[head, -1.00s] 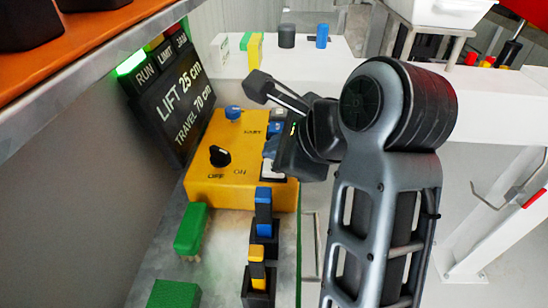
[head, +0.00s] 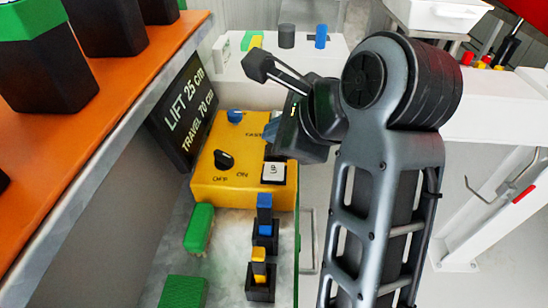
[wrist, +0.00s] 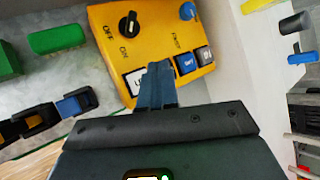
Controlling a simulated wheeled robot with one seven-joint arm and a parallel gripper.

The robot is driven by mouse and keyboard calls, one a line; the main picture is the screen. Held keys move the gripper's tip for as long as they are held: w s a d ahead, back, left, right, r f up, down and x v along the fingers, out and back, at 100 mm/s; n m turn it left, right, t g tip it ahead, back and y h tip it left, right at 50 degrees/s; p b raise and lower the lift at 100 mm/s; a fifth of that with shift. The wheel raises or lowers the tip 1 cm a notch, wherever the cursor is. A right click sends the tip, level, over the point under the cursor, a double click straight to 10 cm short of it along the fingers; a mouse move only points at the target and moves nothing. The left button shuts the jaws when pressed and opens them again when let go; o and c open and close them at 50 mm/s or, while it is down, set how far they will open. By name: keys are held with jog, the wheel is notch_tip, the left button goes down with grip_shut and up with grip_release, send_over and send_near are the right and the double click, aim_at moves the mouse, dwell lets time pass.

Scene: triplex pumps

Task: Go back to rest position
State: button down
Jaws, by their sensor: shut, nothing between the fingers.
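My gripper (head: 272,128) is shut and empty, its blue-grey fingers together. In the head view it is at the right edge of the yellow control box (head: 228,183), over its far end. In the wrist view the shut fingers (wrist: 157,84) overlap the box (wrist: 148,28), covering part of its button row. Whether the fingertips touch the box cannot be told. The box has a black OFF/ON knob (head: 224,159), a blue knob (head: 235,116) and a white button (head: 274,172). My arm reaches up from the bottom right.
Green blocks (head: 199,228) and holders with blue (head: 264,218) and yellow (head: 258,266) pieces stand near the box. An orange shelf (head: 110,92) bearing black pots is at left. A white bench is beyond.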

dwell(0.5)
jog(key=shift+w+d+f, duration=0.1)
jog(key=shift+d+f, duration=0.1)
jog(key=shift+d, duration=0.15)
jog(key=s+d+f+n+t+h, duration=0.2)
jog(key=s+d+f+n, duration=0.15)
jog(key=d+f, duration=0.4)
jog(key=s+d+f+n+t+h, duration=0.2)
jog(key=d+f+n, duration=0.3)
jog(key=d, duration=0.6)
jog(key=s+d+f+n+t, duration=0.1)
jog(key=s+d+f+n, duration=0.15)
jog(key=s, duration=0.35)
jog(key=s+d+f+n+t, duration=0.1)
jog(key=s+d+n, duration=0.2)
jog(key=s, duration=0.4)
jog(key=s+a+r+n+t+h, duration=0.1)
jog(key=s+r+n, duration=0.1)
jog(key=s, duration=0.7)
jog(key=s+a+r+n+h, duration=0.1)
jog(key=s+r+n, duration=0.2)
jog(key=s, duration=0.6)
jog(key=shift+a+r+t, duration=0.15)
jog(key=shift+r+t, duration=0.2)
jog(key=shift+t, duration=0.05)
